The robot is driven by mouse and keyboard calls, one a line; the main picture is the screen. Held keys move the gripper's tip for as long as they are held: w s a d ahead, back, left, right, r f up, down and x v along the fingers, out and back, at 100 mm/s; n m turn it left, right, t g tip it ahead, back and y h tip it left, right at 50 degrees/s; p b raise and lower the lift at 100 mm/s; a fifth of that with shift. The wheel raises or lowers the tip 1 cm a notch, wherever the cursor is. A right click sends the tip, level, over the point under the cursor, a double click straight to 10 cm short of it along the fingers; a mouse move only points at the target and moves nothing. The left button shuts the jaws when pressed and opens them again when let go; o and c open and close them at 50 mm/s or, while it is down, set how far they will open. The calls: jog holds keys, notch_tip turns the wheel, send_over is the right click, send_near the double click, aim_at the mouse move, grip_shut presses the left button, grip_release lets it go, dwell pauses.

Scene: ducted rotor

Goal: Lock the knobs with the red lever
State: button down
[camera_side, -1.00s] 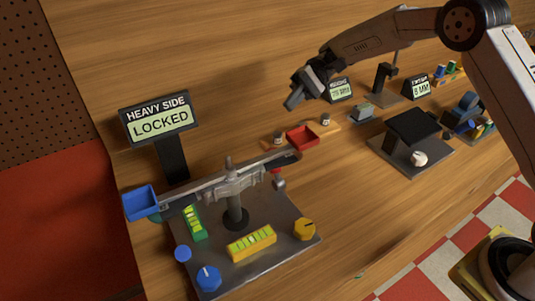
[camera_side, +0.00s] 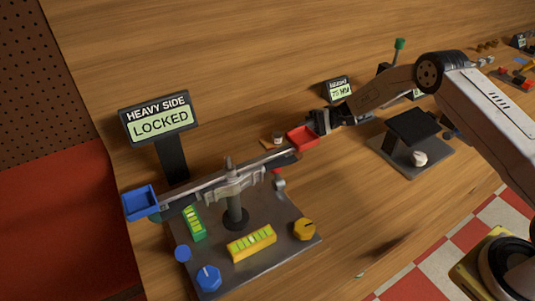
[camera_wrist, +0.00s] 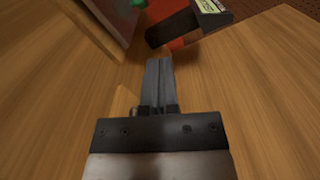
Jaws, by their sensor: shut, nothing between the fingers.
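A balance stands on a grey plate (camera_side: 272,262), with a blue pan (camera_side: 141,203) at the left and a red pan (camera_side: 303,138) at the right. A blue knob (camera_side: 208,279) and a yellow knob (camera_side: 305,229) sit on the plate's front part. A small red part (camera_side: 277,171), perhaps the red lever, shows under the beam's right side, mostly hidden. The sign (camera_side: 160,121) reads "HEAVY SIDE LOCKED". My gripper (camera_side: 314,122) is just behind and right of the red pan; I cannot tell if they touch. In the wrist view its fingers (camera_wrist: 158,85) are shut and empty.
A green strip (camera_side: 194,223), a yellow strip (camera_side: 252,243) and a blue button (camera_side: 183,254) are on the plate. A black stand (camera_side: 411,125) with a white ball (camera_side: 419,158) is at the right.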

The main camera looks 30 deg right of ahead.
jog(key=shift+f, duration=0.85)
jog(key=a, duration=1)
jog(key=shift+s+r, duration=0.15)
jog(key=shift+s, duration=0.1)
jog(key=shift+s+a+r, duration=0.15)
jog(key=shift+s+r, duration=0.1)
jog(key=shift+s, duration=0.35)
jog(key=shift+s+a+r, duration=0.1)
jog(key=shift+s+r, duration=0.1)
jog(key=shift+s, duration=0.4)
jog(key=shift+s+a+r, duration=0.15)
jog(key=shift+s+r, duration=0.1)
jog(key=shift+s, duration=0.35)
